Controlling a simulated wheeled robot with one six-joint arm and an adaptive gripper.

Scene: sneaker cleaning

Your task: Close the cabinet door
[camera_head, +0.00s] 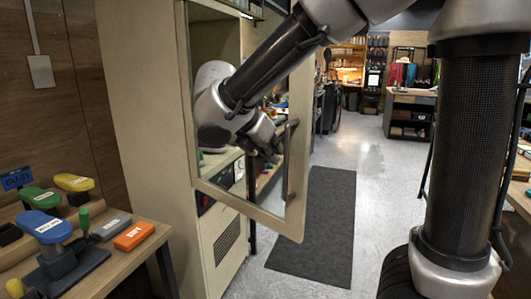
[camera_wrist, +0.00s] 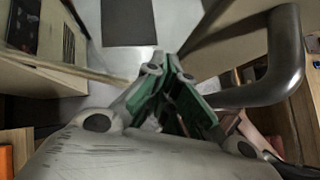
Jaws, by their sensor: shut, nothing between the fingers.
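The cabinet door (camera_head: 246,203), a pale wooden frame around a glass pane, stands open from the tall beige cabinet (camera_head: 143,110). Its dark vertical bar handle (camera_head: 291,165) is on the door's right side. My gripper (camera_head: 274,154) is just left of the handle in the head view, with its fingers together and nothing between them. In the wrist view, my gripper (camera_wrist: 166,62) shows green finger pads, and the curved grey handle (camera_wrist: 288,55) is close on the right. The fingers are not around the handle. Whether they touch the door is unclear.
A wooden bench (camera_head: 130,262) at the lower left holds blue, green, yellow and orange items. A dark mat (camera_head: 318,225) lies on the grey floor right of the door. Open floor extends behind it toward a far workbench (camera_head: 410,112).

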